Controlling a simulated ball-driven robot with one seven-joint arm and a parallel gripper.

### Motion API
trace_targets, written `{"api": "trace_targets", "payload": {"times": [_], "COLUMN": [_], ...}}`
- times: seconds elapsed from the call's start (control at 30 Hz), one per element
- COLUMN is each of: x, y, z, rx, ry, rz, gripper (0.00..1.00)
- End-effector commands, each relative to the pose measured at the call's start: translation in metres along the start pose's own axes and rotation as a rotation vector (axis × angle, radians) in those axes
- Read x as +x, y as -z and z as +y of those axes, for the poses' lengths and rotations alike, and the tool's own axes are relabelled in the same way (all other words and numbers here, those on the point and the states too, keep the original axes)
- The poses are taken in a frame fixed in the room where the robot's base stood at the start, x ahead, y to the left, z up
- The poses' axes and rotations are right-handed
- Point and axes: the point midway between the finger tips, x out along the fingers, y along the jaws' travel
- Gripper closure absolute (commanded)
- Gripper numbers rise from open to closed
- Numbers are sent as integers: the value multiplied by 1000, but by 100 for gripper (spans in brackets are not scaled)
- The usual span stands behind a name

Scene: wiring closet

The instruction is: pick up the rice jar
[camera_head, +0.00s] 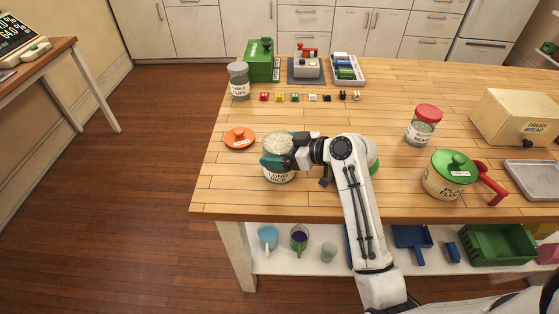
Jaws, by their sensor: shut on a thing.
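The rice jar (279,177) stands near the left front of the wooden table. It is pale, open at the top and full of white grains, with a label that reads "LONG RICE". My gripper (277,161) is shut on the jar at its upper part, reaching in from the right. The gripper and wrist hide part of the jar's front and right side. I cannot tell whether the jar's base touches the table. An orange lid (239,137) with a knob lies on the table to the left of the jar.
A grey-lidded jar (239,82), a green box (260,66) and a row of small coloured pieces stand behind. To the right are a red-lidded bean jar (422,128), a green-lidded flour pot (447,178) and a bread box (514,117). The table's left front corner is clear.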

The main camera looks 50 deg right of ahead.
Motion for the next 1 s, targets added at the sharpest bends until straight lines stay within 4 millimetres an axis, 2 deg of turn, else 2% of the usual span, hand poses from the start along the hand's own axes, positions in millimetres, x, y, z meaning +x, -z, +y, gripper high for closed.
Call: {"api": "trace_targets", "payload": {"times": [0.33,0.53,0.83,1.0], "x": [-2,-11,-84,-126], "y": [7,28,67,66], "z": [1,1,-6,-11], "rx": [-4,-7,-6,-3], "ry": [-2,-4,-6,-7], "rz": [5,8,7,5], "gripper": [41,41,41,41]}}
